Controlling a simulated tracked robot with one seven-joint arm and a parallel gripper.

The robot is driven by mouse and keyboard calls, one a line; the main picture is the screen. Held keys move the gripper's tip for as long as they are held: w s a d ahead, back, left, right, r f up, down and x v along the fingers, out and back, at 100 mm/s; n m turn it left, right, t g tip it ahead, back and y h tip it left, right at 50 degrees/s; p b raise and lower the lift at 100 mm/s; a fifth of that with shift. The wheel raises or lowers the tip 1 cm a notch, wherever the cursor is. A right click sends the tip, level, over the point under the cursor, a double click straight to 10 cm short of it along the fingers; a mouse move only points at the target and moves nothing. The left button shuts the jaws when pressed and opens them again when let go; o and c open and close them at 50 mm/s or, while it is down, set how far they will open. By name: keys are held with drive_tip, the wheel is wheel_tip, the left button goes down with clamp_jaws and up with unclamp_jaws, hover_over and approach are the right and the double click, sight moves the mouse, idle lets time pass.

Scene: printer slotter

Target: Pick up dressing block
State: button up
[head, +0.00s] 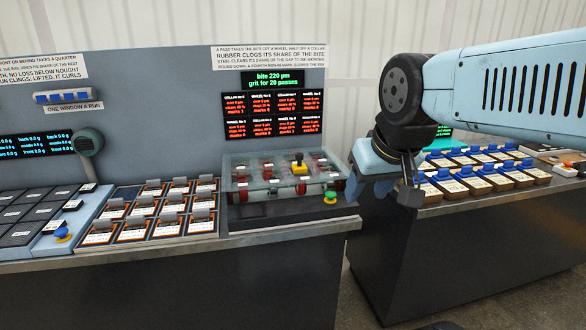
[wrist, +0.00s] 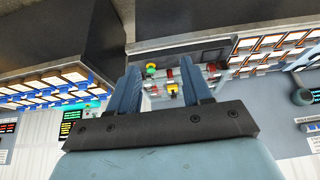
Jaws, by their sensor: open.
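My gripper (head: 400,185) hangs in front of the gap between the two counters in the head view. In the wrist view my gripper (wrist: 162,78) has its two blue-grey fingers apart, with nothing held between them. I cannot tell for sure which thing is the dressing block.
The right counter (head: 450,235) bears rows of blue-topped blocks (head: 480,181). The left counter (head: 200,262) bears a clear-covered machine (head: 270,172) with a yellow part, card holders (head: 133,231) in rows, and a green button (head: 330,197). Floor shows between the counters.

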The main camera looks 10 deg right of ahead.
drive_tip(key=shift+o, duration=0.7)
drive_tip(key=shift+w+d, duration=0.1)
drive_tip(key=shift+w, duration=0.25)
drive_tip(key=n+t, duration=0.3)
drive_tip(key=t, duration=0.4)
approach(302, 159)
drive_tip(key=s+d+r, duration=0.2)
drive_tip(key=s+d, duration=0.1)
drive_tip(key=s, duration=0.6)
drive_tip(key=w+f+t+y, duration=0.1)
drive_tip(key=w+f, duration=0.1)
drive_tip(key=w, duration=0.3)
drive_tip(key=w+a+f+t+y, duration=0.1)
drive_tip(key=w+t+y, duration=0.1)
drive_tip(key=w, duration=0.2)
drive_tip(key=w+a+f+t+y, duration=0.1)
drive_tip(key=w+f, duration=0.1)
drive_tip(key=w, duration=0.3)
drive_tip(key=shift+w+a+f+t+y, duration=0.15)
drive_tip(key=shift+w+f+t+y, duration=0.15)
drive_tip(key=shift+t, duration=0.1)
drive_tip(key=shift+f+x, duration=0.2)
drive_tip(key=shift+x, duration=1)
drive_tip(key=shift+f+x, duration=0.15)
drive_tip(key=shift+x, duration=1.1)
drive_tip(key=shift+c, duration=0.3)
clamp_jaws()
